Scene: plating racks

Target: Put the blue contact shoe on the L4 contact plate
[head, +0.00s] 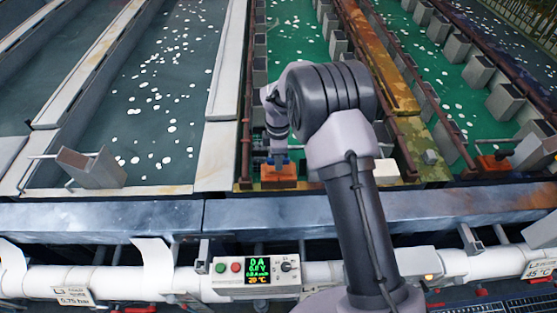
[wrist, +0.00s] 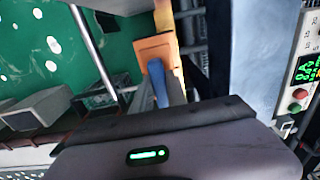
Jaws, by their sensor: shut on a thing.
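My gripper (head: 277,152) reaches down at the near end of the middle green tank. It is shut on the blue contact shoe (wrist: 158,84), which shows as a narrow blue piece between the dark fingers in the wrist view. In the head view only a small bit of blue (head: 283,161) shows under the gripper. An orange block-like contact plate (head: 278,176) lies right below it; it also shows in the wrist view (wrist: 152,48), beside the shoe's tip. I cannot tell whether shoe and plate touch. No L4 label is readable.
A second orange plate (head: 492,164) sits at the right tank's near end. A white block (head: 386,171) stands right of my arm. Brown rails (head: 246,100) and grey boxes (head: 338,44) line the tanks. A control box (head: 257,276) is mounted on the white pipe in front.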

